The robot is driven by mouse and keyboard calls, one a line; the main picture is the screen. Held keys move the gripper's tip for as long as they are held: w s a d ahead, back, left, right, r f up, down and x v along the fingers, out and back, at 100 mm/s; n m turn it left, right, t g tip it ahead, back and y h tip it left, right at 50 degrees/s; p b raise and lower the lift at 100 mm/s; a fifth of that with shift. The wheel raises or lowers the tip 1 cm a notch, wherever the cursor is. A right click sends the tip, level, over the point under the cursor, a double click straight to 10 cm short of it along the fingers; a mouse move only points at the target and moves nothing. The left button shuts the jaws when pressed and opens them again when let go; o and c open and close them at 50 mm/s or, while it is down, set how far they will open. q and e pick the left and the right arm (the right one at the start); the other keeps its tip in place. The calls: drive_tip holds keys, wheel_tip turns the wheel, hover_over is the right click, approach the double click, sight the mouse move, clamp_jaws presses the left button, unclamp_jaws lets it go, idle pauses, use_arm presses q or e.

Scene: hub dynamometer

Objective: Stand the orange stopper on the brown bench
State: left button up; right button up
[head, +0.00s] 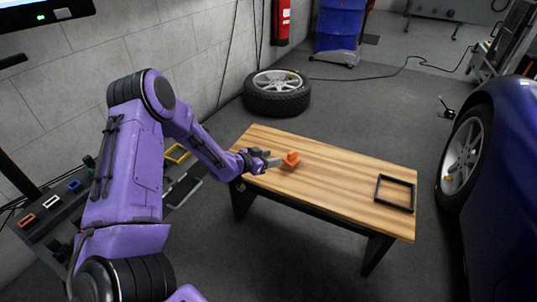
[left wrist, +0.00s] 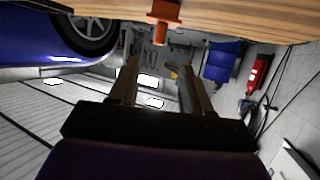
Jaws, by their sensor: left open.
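The orange stopper (head: 291,159) stands on the brown bench (head: 335,170), near the bench's left end. My left gripper (head: 272,160) is just to the left of the stopper, open and empty, with its fingers pointing towards it. In the left wrist view, which looks upside down, the stopper (left wrist: 163,22) rises from the bench top (left wrist: 230,18) beyond the fingertips. The open fingers (left wrist: 159,75) there have nothing between them, and the stopper looks clear of them. My right gripper is in neither view.
A black rectangular frame (head: 393,206) lies at the bench's right end. A loose wheel (head: 277,93) lies on the floor behind the bench, and a blue car (head: 505,200) stands at the right. A shelf with coloured pieces (head: 52,202) is at the left. The middle of the bench is clear.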

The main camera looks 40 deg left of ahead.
use_arm(q)
drive_tip(key=s+d+f+n+g+y, duration=0.2)
drive_tip(key=s+d+f+n+g, duration=0.35)
drive_tip(key=s+d+f, duration=0.95)
drive_tip(key=s+f+n+g+y, duration=0.1)
drive_tip(key=s+g, duration=0.1)
drive_tip(key=s, duration=0.8)
drive_tip(key=s+a+f+n+g+y, duration=0.1)
drive_tip(key=s+n+g+y, duration=0.1)
drive_tip(key=s, duration=0.9)
drive_tip(key=shift+s+a+g+y, duration=0.15)
drive_tip(key=shift+s+g+y, duration=0.05)
drive_tip(key=shift+g+y, duration=0.15)
drive_tip(key=shift+f, duration=0.1)
